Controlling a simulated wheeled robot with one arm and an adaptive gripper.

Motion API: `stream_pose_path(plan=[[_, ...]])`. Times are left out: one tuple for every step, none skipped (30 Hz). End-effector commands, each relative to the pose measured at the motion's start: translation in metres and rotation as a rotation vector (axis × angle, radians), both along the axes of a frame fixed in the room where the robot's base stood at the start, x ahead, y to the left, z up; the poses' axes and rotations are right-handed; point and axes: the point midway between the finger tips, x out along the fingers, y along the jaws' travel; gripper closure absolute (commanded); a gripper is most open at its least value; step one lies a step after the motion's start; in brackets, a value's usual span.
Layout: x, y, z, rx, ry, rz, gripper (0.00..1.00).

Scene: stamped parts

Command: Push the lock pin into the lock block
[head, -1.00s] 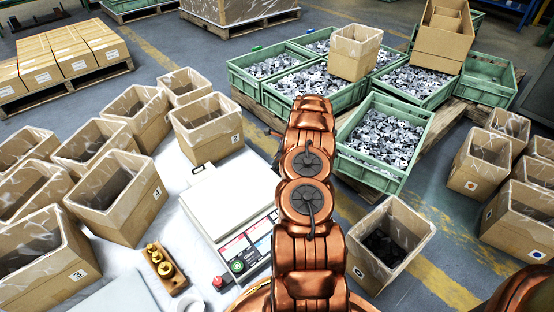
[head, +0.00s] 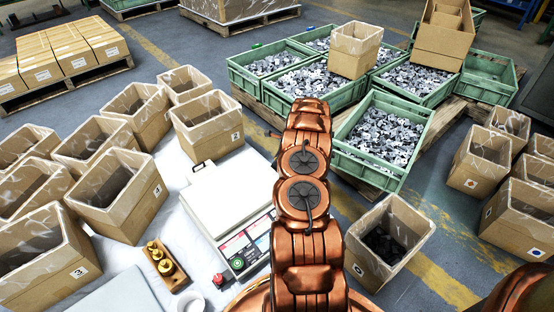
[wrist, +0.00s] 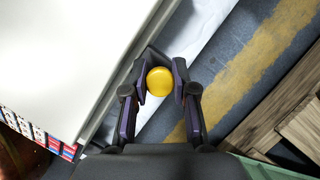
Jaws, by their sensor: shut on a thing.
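In the wrist view my gripper (wrist: 161,72) has its two dark fingers on either side of a round yellow thing (wrist: 159,82). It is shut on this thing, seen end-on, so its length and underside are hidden. I cannot tell whether it is the lock pin or a brass weight. It shows above a white strip beside the pale edge of the scale (wrist: 60,50). No lock block can be made out in either view. In the head view my copper arm hides the gripper and what it holds.
The scale (head: 228,197) stands on a white table, with a wooden block of brass weights (head: 180,280) at its front left. Open cartons (head: 112,195) crowd the left. Green crates of stamped parts (head: 360,168) stand on pallets behind. A carton (head: 362,262) stands right of my arm.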

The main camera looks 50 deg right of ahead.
Motion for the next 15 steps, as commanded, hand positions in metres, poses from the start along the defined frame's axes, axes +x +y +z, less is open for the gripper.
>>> stream_pose_path(plan=[[0.0001,-0.0001,-0.0003,0.0,0.0,0.0,1.0],[0.0,-0.0001,-0.0004,0.0,0.0,0.0,1.0],[0.0001,-0.0002,-0.0004,0.0,0.0,0.0,1.0],[0.0,-0.0002,-0.0005,-0.001,0.0,0.0,1.0],[0.0,-0.0002,-0.0005,-0.001,0.0,0.0,1.0],[0.0,-0.0002,-0.0005,-0.001,0.0,0.0,1.0],[0.0,-0.0002,-0.0005,-0.001,0.0,0.0,1.0],[0.0,-0.0002,-0.0005,-0.001,0.0,0.0,1.0],[-0.0001,-0.0003,-0.0004,-0.001,0.0,0.0,1.0],[-0.0001,-0.0003,-0.0004,-0.001,0.0,0.0,0.72],[-0.0001,-0.0003,-0.0004,-0.001,0.0,0.0,0.69],[-0.0001,-0.0003,-0.0006,0.0,0.0,0.0,0.65],[-0.0001,-0.0003,-0.0006,0.0,0.0,0.0,0.62],[-0.0001,-0.0003,-0.0006,0.0,0.0,0.0,0.59],[-0.0001,-0.0003,-0.0006,-0.001,0.0,0.0,0.55]])
